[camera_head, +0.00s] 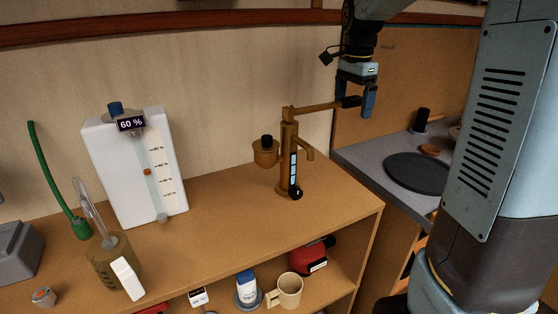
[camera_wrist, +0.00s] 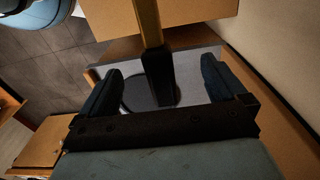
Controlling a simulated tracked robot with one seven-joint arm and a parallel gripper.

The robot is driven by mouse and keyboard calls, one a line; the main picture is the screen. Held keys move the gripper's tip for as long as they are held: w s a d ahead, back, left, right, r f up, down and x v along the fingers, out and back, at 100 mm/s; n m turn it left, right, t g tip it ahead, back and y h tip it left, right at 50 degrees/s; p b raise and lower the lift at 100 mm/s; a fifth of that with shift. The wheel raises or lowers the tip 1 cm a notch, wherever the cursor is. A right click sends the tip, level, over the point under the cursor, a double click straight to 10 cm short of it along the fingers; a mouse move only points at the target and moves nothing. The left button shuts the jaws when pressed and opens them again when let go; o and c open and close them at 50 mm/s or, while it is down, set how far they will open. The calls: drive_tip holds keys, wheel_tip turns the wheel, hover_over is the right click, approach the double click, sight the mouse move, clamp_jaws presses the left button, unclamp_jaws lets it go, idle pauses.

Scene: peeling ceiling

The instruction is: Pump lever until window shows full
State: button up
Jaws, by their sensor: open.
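A brown hand pump (camera_head: 288,160) stands on the wooden counter. Its lever (camera_head: 318,107) extends to the right, roughly level, with a dark grip at the end. A narrow window (camera_head: 293,172) with light blue segments runs down the pump body; its exact level is too small to read. My gripper (camera_head: 361,106) points down at the lever's end. In the wrist view, the open fingers (camera_wrist: 168,88) stand on either side of the lever's dark grip (camera_wrist: 158,78), with gaps visible on both sides.
A white tank (camera_head: 108,170) with a "60 %" display stands left on the counter (camera_head: 240,220). A brown canister (camera_head: 112,262) is in front of it. A mug (camera_head: 287,291) and other items sit on the shelf below. A grey surface with a dark disc (camera_head: 416,173) lies right.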

drive_tip(key=shift+r, duration=0.1)
idle(0.3)
drive_tip(key=shift+a+r, duration=0.1)
drive_tip(key=shift+r, duration=3.8)
